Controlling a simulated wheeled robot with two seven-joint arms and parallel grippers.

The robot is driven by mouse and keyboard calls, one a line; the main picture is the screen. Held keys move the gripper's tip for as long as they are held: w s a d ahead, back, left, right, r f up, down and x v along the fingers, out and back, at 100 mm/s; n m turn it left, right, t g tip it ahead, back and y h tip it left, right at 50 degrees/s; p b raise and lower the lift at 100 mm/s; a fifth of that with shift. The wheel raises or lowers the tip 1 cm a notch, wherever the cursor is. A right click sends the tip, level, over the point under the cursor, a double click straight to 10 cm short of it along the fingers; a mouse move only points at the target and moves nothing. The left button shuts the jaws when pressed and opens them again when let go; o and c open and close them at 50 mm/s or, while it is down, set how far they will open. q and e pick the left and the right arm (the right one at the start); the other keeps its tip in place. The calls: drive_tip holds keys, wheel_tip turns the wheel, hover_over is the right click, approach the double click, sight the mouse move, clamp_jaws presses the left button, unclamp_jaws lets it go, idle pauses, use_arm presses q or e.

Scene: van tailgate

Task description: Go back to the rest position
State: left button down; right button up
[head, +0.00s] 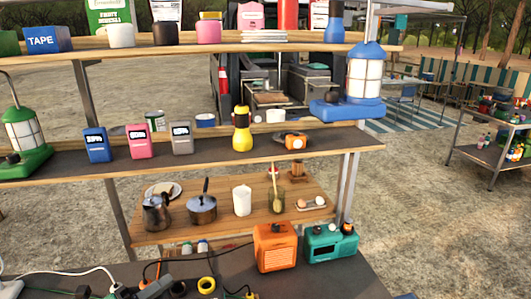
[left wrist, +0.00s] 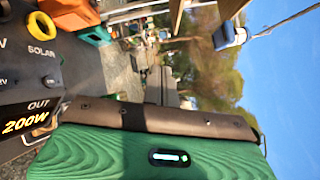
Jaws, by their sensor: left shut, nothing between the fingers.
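My left gripper (head: 150,288) seems to show only in part at the bottom edge of the head view, low over the dark front surface, among cables. It looks shut and empty. No fingers can be made out in the left wrist view. That view is filled at the bottom by a green ribbed body (left wrist: 110,155) with a small lit slot and a dark bar along it. A dark panel (left wrist: 25,85) marked SOLAR, OUT and 200W is at its left. My right gripper is not in view.
Shelves ahead hold a blue lantern (head: 366,70), green lantern (head: 22,135), yellow flashlight (head: 242,130) and several small boxes.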

use_arm(q)
drive_tip(key=a+r+n+t+y, duration=0.45)
drive_tip(key=n+t, duration=0.25)
drive_tip(key=n, duration=0.3)
drive_tip(key=s+a+f+n+g+y, duration=0.2)
drive_tip(key=a+f+n+y, duration=0.5)
drive_tip(key=n+y, duration=0.6)
drive_tip(key=s+d+f+n+g+h, duration=0.1)
drive_tip(key=s+d+f+n+g, duration=0.15)
drive_tip(key=s+f+g, duration=0.4)
drive_tip(key=s+d+f+n+g+h, duration=0.15)
drive_tip(key=s+f+n+g, duration=0.25)
drive_tip(key=f, duration=0.6)
drive_tip(key=s+d+f+g+h, duration=0.35)
drive_tip(key=s+d+g, duration=0.2)
drive_tip(key=s, duration=0.25)
wheel_tip(320, 180, down, 31)
drive_tip(key=d+m, duration=0.1)
drive_tip(key=s+a+f+g+y, duration=0.1)
drive_tip(key=s+a+f+g, duration=0.1)
drive_tip(key=s+f, duration=1.8)
drive_tip(key=shift+a, duration=0.65)
drive_tip(key=shift+s, duration=0.1)
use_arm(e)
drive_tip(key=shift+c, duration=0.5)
